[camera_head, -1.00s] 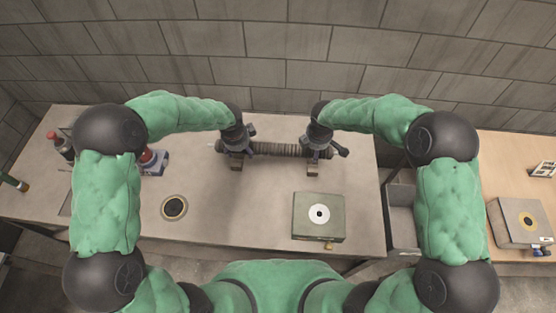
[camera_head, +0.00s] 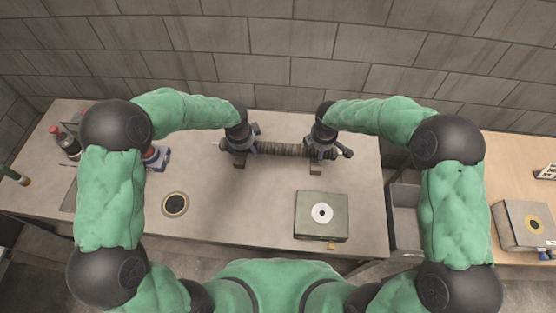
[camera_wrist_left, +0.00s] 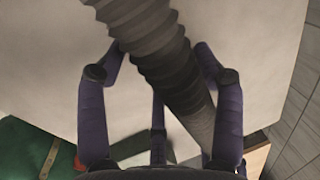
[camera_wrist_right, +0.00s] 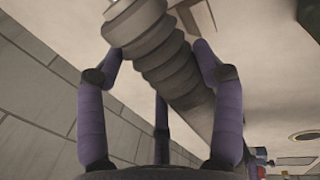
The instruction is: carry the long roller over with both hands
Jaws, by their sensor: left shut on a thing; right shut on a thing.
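The long roller (camera_head: 284,149) is a grey, ribbed tube lying crosswise near the back of the grey table in the head view. My left gripper (camera_head: 240,150) is shut around its left part, and my right gripper (camera_head: 320,150) is shut around its right part. In the left wrist view the ribbed roller (camera_wrist_left: 160,55) passes between the purple fingers of my left gripper (camera_wrist_left: 160,85). In the right wrist view the roller (camera_wrist_right: 165,60) passes between the fingers of my right gripper (camera_wrist_right: 165,80). Small brown support blocks (camera_head: 315,169) show below it; contact with them cannot be told.
A green box with a white disc (camera_head: 308,225) stands at the table's front right. A round dark inset (camera_head: 175,204) is at the front left. Bottles (camera_head: 62,140) stand at the far left. A grey bin (camera_head: 404,213) and a wooden table (camera_head: 520,180) are at the right.

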